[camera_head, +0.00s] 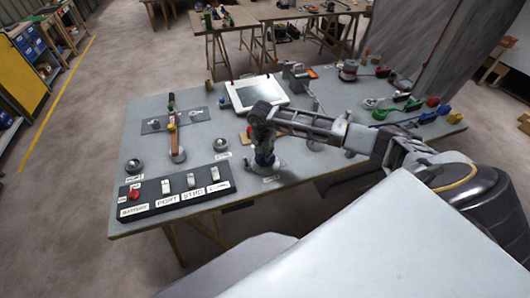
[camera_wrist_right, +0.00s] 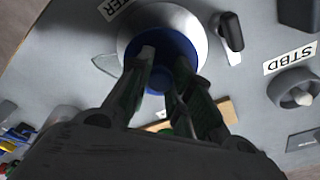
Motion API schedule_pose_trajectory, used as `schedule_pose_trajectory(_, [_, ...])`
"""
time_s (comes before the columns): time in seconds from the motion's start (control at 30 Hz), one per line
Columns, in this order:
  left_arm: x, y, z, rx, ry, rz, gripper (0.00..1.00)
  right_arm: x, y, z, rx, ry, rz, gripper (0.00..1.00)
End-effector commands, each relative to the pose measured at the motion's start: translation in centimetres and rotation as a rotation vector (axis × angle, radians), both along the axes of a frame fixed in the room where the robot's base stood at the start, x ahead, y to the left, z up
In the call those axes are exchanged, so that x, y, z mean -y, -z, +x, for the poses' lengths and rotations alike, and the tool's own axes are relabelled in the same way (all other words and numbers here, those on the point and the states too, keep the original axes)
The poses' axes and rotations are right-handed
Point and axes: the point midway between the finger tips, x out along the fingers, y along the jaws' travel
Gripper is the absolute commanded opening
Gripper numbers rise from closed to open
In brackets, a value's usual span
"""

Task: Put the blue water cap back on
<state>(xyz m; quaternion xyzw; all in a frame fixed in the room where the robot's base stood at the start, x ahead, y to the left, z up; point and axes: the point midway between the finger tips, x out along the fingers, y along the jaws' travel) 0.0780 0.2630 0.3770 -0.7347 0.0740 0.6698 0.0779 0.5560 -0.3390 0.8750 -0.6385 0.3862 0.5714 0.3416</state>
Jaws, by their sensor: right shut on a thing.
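The blue water cap (camera_head: 264,159) is at the front middle of the grey bench. In the right wrist view the blue cap (camera_wrist_right: 182,43) shows between the fingers, over a round silver fitting (camera_wrist_right: 196,22). My right gripper (camera_head: 263,149) points down at it and is shut on the cap; the fingertips (camera_wrist_right: 160,62) lie against its blue sides. The silver fitting's base (camera_head: 275,170) shows below the cap. The fingers partly hide the cap, and I cannot tell whether it is fully seated. My left gripper is not in view.
A black switch panel (camera_head: 178,195) with a red button (camera_head: 135,195) stands left of the cap. A white-framed screen (camera_head: 257,93) is behind. Coloured valve handles (camera_head: 410,106) are at the right. A lever (camera_head: 174,137) rises at the left.

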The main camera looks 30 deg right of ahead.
Motion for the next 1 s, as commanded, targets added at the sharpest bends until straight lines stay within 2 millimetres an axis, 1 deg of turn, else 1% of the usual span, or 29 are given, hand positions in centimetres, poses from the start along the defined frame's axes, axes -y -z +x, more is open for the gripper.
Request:
schedule_pose_trajectory(0.03, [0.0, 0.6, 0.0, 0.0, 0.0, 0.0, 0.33, 0.0, 0.6, 0.0, 0.0, 0.0, 0.0, 0.0])
schedule_pose_trajectory(0.1, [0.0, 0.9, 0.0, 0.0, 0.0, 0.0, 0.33, 0.0, 1.0, 0.0, 0.0, 0.0, 0.0, 0.0])
schedule_pose_trajectory(0.3, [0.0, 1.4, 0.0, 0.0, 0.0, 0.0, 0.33, 0.0, 1.6, 0.0, 0.0, 0.0, 0.0, 0.0])
schedule_pose_trajectory(1.0, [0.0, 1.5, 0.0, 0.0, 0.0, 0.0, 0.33, 0.0, 1.6, 0.0, 0.0, 0.0, 0.0, 0.0])
